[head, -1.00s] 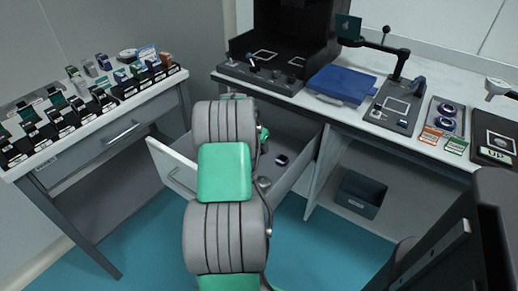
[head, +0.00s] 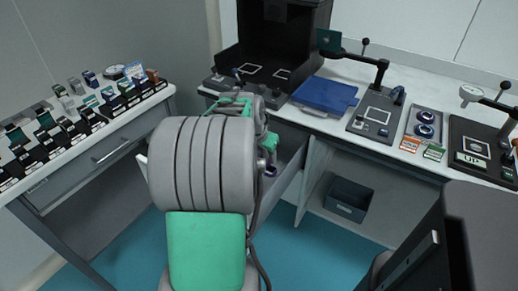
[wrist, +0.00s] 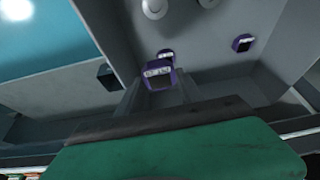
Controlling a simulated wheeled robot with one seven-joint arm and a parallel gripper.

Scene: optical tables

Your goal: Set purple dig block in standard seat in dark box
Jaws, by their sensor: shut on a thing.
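In the wrist view, a purple block (wrist: 159,77) with a pale label sits between the grey fingers of my gripper (wrist: 157,88), which is shut on it. The label is too small to read. Two more purple blocks, one just behind it (wrist: 166,54) and one to the right (wrist: 242,43), lie in the open grey drawer. In the head view, my arm hides the gripper and held block.
The drawer (head: 288,180) stands open below the dark box. A blue case (head: 325,95) and a stand with an arm (head: 375,112) are right of the box. A side table (head: 110,140) at left holds several small boxes. A dark bin (head: 348,198) sits below the bench.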

